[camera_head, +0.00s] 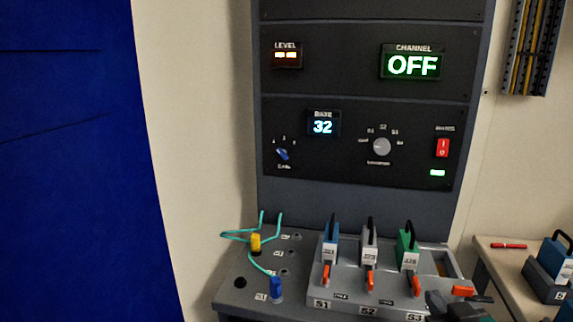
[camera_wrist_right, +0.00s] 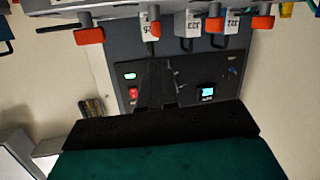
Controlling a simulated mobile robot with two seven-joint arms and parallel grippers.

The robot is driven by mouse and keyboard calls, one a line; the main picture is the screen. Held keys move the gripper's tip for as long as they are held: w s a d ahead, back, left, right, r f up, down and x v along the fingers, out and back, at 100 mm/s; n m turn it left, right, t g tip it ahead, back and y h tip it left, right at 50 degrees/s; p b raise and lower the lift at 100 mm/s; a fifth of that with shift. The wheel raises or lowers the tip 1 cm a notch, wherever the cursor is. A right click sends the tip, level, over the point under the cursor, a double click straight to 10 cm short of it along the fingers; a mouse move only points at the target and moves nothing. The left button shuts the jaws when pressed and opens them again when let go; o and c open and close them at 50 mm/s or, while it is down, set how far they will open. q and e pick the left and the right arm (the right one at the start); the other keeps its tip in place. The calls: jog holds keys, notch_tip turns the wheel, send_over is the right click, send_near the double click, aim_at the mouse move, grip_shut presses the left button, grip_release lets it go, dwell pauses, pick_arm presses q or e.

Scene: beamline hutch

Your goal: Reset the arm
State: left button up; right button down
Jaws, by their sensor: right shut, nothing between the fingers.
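My right gripper (camera_head: 468,304) shows at the bottom right of the head view, in front of the right end of the grey module dock (camera_head: 340,301). Its dark fingers are shut with nothing between them. They also show in the right wrist view (camera_wrist_right: 156,84), pointing toward the dark panel, which appears upside down there. My left gripper is not in view. Blue (camera_head: 330,245), grey (camera_head: 369,247) and green (camera_head: 407,248) modules stand upright in the dock, with orange levers in front. Another orange lever (camera_head: 462,291) is close to my right gripper; whether they touch cannot be told.
The rack panel behind has a lit OFF display (camera_head: 411,65), a range display (camera_head: 322,126) reading 32, a grey knob (camera_head: 382,147) and a red switch (camera_head: 442,148). Left are a teal cable (camera_head: 239,236) and yellow (camera_head: 256,243) and blue plugs (camera_head: 276,289). A side table (camera_head: 497,257) stands right.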

jog(key=s+a+f+n+g+y, duration=0.1)
jog(key=s+a+f, duration=0.3)
jog(key=s+f, duration=0.4)
jog(key=s+a+f+g+y, duration=0.1)
jog(key=s+a+f+g, duration=0.2)
jog(key=s+f, duration=0.5)
notch_tip(320, 180, down, 6)
jog(key=shift+s+a+n+g+y, duration=0.15)
jog(key=shift+a+n+g+y, duration=0.2)
jog(key=shift+a, duration=0.5)
